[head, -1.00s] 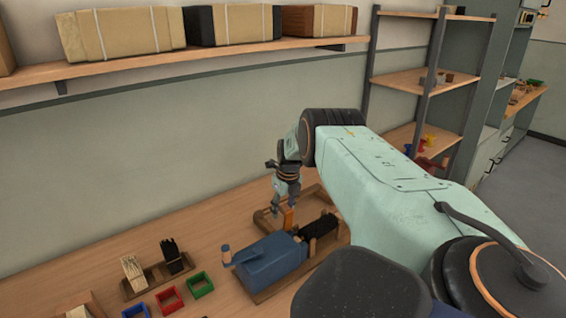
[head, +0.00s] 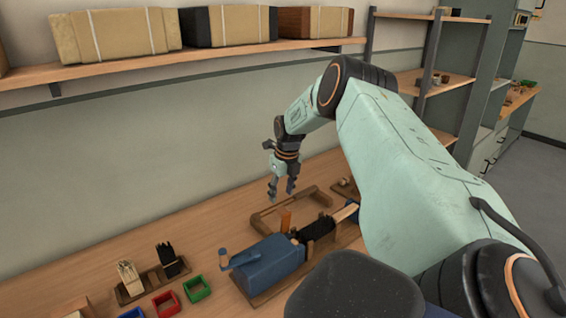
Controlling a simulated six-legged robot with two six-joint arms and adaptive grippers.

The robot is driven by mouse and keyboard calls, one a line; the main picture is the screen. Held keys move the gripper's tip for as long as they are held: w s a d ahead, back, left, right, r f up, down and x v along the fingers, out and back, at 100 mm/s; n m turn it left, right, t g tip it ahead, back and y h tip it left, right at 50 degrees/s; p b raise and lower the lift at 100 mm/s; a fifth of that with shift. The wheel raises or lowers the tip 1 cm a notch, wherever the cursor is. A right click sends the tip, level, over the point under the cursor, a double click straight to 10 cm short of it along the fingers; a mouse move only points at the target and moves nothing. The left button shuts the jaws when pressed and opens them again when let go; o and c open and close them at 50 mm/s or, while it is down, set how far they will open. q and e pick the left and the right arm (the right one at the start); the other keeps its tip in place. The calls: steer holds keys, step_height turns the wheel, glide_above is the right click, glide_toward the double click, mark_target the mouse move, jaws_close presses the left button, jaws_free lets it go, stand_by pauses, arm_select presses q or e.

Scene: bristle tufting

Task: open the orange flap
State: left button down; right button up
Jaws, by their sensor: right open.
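The orange flap (head: 286,220) is a small upright orange piece at the back end of the blue machine (head: 268,262), which sits on a wooden base on the bench. My right gripper (head: 282,192) hangs above and behind the flap, pointing down, with its fingers apart and nothing between them. A gap shows between the fingertips and the flap. Whether the flap's lower edge is hinged is too small to tell. My left gripper is not in view.
Black bristles (head: 318,229) lie in a wooden holder right of the machine. A wooden frame (head: 312,197) stands behind it. Bristle bundles (head: 128,274), a red frame (head: 165,303) and a green frame (head: 197,288) are at left. A shelf with boxes (head: 237,26) runs above.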

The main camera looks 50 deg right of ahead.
steer(key=shift+s+a+r, duration=0.1)
steer(key=shift+s+r, duration=0.15)
steer(key=shift+r, duration=0.75)
steer(key=shift+s+a+r, duration=0.1)
steer(key=shift+s+r, duration=0.1)
steer(key=shift+r, duration=0.75)
steer(key=shift+w+d+f, duration=0.1)
steer(key=shift+w, duration=0.05)
